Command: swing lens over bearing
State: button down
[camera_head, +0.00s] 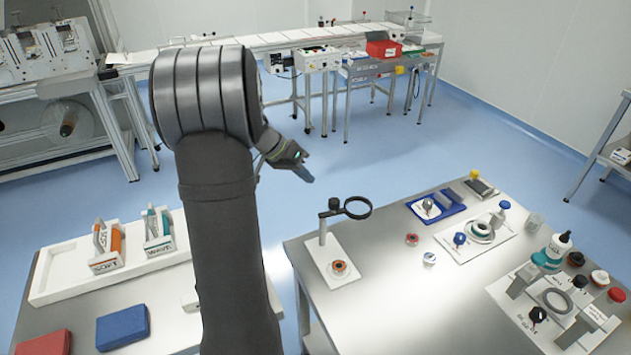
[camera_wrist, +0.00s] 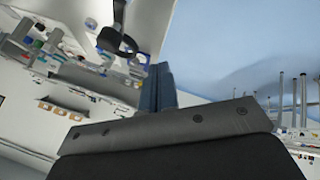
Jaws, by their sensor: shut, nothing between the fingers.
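The lens (camera_head: 357,208) is a black-rimmed round glass on a short arm at the top of a post (camera_head: 323,231). The post stands on a white base plate (camera_head: 325,277) at the left end of the steel table. The bearing (camera_head: 339,267), a ring with an orange-red rim, lies on that plate. The lens points right and back from the post, not above the bearing. My gripper (camera_head: 306,174) is shut and empty, left of and behind the lens, apart from it. In the wrist view my shut fingers (camera_wrist: 157,88) show, with a dark curved part of the lens stand (camera_wrist: 118,40) beyond them.
On the steel table (camera_head: 380,310), a blue tray (camera_head: 437,205), a white plate with parts (camera_head: 476,236), loose small rings (camera_head: 411,239) and a fixture with bottles (camera_head: 555,300) stand to the right. A side table holds a white rack (camera_head: 110,262). Its front middle is clear.

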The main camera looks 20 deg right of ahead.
aim_at(346, 205)
jog(key=s+d+f, duration=0.4)
jog(key=d+f, duration=0.2)
jog(key=d, duration=0.1)
jog(key=shift+s+f, duration=0.3)
